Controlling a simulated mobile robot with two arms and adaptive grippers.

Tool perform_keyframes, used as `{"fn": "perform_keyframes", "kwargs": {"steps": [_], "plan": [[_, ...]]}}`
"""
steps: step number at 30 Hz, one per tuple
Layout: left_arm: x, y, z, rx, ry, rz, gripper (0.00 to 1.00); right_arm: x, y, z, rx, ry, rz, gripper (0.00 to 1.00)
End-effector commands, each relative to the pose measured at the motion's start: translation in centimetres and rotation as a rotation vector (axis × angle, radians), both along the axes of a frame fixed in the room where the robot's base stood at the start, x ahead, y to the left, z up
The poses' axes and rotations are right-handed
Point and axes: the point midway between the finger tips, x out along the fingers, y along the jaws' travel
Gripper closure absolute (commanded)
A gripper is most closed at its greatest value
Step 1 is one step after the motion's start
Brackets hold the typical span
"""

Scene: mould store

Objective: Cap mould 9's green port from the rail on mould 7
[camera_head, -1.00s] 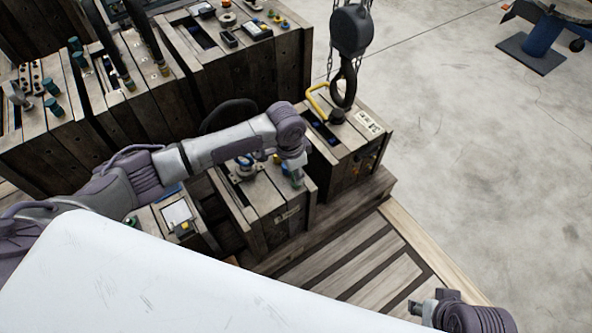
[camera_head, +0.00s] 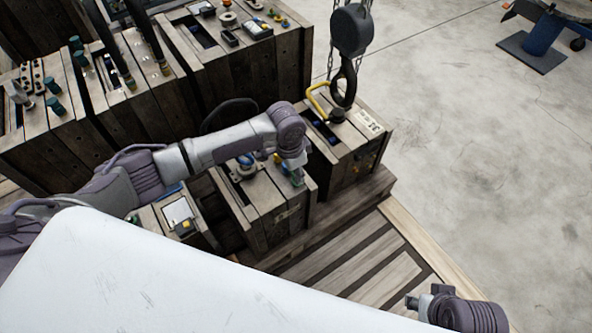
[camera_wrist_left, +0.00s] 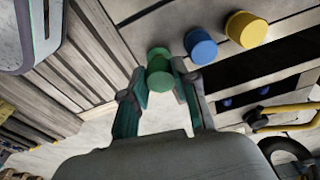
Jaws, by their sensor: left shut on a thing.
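My left gripper (camera_wrist_left: 160,88) is shut on a green cap (camera_wrist_left: 159,62), which sits between its fingertips. A blue cap (camera_wrist_left: 201,46) and a yellow cap (camera_wrist_left: 246,30) stand in a row with it on the wooden mould top. I cannot tell whether the green cap is seated or lifted. In the head view the left gripper (camera_head: 295,174) is over the right end of a wooden mould (camera_head: 268,205) at the front. My right gripper (camera_head: 418,303) is at the lower right, away from the moulds; its opening is unclear. The mould numbers are not readable.
A crane hook (camera_head: 345,82) hangs over the mould to the right (camera_head: 350,145), which has a yellow handle (camera_head: 315,100). Several more moulds with fittings stand at the back left. Slatted pallet (camera_head: 350,265) and concrete floor (camera_head: 480,130) are clear at right.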

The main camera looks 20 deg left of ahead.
Motion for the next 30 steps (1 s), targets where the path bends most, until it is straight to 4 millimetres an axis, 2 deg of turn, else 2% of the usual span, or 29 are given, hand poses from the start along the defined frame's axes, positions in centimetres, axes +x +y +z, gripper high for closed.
{"fn": "perform_keyframes", "kwargs": {"steps": [30], "plan": [[0.0, 0.0, -0.5, 0.0, 0.0, 0.0, 0.85, 0.3, -0.1, -2.5, -0.006, 0.019, 0.004, 0.6]]}}
